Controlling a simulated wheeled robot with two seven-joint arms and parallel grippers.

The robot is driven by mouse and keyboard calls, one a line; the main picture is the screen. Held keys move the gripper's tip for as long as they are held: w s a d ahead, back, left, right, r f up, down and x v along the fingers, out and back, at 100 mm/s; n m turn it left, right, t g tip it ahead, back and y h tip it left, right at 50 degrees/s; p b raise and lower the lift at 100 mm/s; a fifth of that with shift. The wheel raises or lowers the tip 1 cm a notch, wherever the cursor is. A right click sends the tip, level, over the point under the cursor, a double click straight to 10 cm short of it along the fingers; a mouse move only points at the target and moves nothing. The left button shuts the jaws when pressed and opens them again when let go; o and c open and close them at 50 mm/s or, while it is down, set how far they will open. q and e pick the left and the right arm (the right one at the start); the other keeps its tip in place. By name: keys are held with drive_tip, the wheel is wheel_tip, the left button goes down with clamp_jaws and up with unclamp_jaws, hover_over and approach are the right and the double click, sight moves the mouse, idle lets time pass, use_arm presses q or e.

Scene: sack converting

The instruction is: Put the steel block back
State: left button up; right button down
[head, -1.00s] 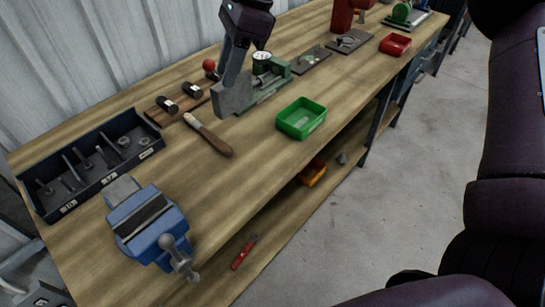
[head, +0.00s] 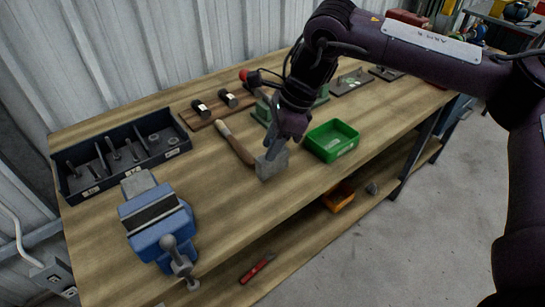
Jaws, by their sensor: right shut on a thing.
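The steel block (head: 272,166) is a grey, flat-sided piece low over the wooden bench (head: 215,225). My right gripper (head: 274,150) reaches down from the upper right and is shut on its upper part. The block is between the wooden-handled tool (head: 236,145) and the green bin (head: 332,141). I cannot tell whether its lower edge touches the bench. The green gauge stand (head: 262,110) is behind my right gripper and mostly hidden by it. My left gripper is not in view.
A blue vise (head: 158,222) stands at the front left, with a dark divided tray (head: 122,155) behind it. A wooden rack (head: 217,110) holds black-headed tools at the back. An orange bin (head: 338,197) and red tool (head: 258,268) lie on the lower shelf.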

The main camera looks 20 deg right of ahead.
sight(265, 169)
wheel_tip(265, 169, down, 4)
drive_tip(key=shift+r, duration=0.1)
drive_tip(key=shift+f, duration=0.45)
drive_tip(key=shift+f, duration=0.1)
drive_tip(key=c, duration=1.1)
unclamp_jaws()
drive_tip(key=shift+o, duration=0.2)
